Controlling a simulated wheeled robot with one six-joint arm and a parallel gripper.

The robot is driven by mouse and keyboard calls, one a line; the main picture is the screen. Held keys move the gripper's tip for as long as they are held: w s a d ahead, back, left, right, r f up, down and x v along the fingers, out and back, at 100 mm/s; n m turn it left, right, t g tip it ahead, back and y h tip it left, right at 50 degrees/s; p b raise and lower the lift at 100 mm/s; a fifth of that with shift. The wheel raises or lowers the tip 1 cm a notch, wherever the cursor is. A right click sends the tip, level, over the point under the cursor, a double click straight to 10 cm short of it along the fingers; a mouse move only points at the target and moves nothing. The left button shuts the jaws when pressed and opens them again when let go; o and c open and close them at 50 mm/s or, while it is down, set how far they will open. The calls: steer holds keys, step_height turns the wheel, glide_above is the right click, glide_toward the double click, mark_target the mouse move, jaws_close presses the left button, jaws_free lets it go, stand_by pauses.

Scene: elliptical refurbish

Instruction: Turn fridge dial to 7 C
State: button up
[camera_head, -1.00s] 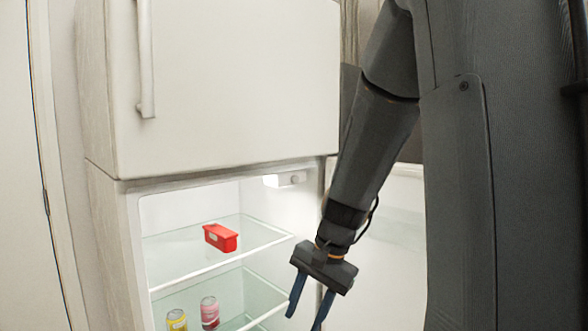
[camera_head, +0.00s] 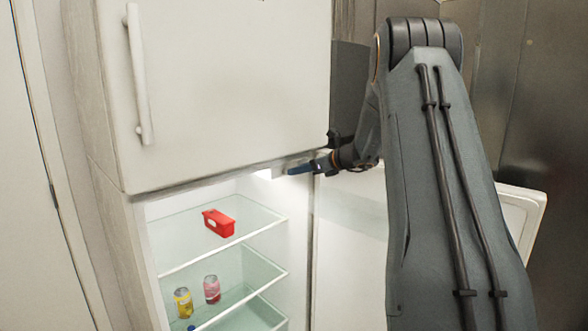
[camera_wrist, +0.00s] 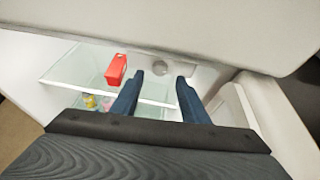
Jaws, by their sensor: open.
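The fridge dial (camera_wrist: 160,67) is a small round pale knob on the white housing at the top of the open fridge compartment. In the wrist view it lies beyond and between my two blue fingertips. My gripper (camera_wrist: 160,76) is open, with one finger to each side of the dial's line and nothing held. In the head view my gripper (camera_head: 298,169) is level with the top of the compartment, in front of the housing (camera_head: 265,174). There the dial is hidden behind my fingers. I cannot tell whether the fingers touch it, and its marks are too small to read.
The upper fridge door (camera_head: 220,90) is shut just above my gripper. The open lower door (camera_head: 350,235) is on the right.

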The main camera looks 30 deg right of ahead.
steer(key=shift+p+x, duration=0.45)
steer(key=shift+x, duration=1.45)
jaws_close()
steer(key=shift+a+f+n+b, duration=0.15)
steer(key=shift+n+b, duration=0.15)
steer(key=shift+b, duration=0.8)
steer(key=n+t+h+b, duration=0.1)
steer(key=n+h+b, duration=0.1)
steer(key=b, duration=1.1)
steer(key=n+t+h+b, duration=0.1)
steer(key=n+b, duration=0.3)
steer(key=b, duration=0.9)
steer(key=f+n+t+h+b, duration=0.1)
steer(key=n+h+b, duration=0.1)
steer(key=b, duration=1)
steer(key=shift+s+a+n+h+b, duration=0.2)
steer(key=shift+a+n+h+b, duration=0.15)
steer(key=shift+n, duration=0.55)
steer(key=shift+r+n+t+b, duration=0.2)
steer(key=shift+n+t+b, duration=0.2)
steer(key=shift+b, duration=1)
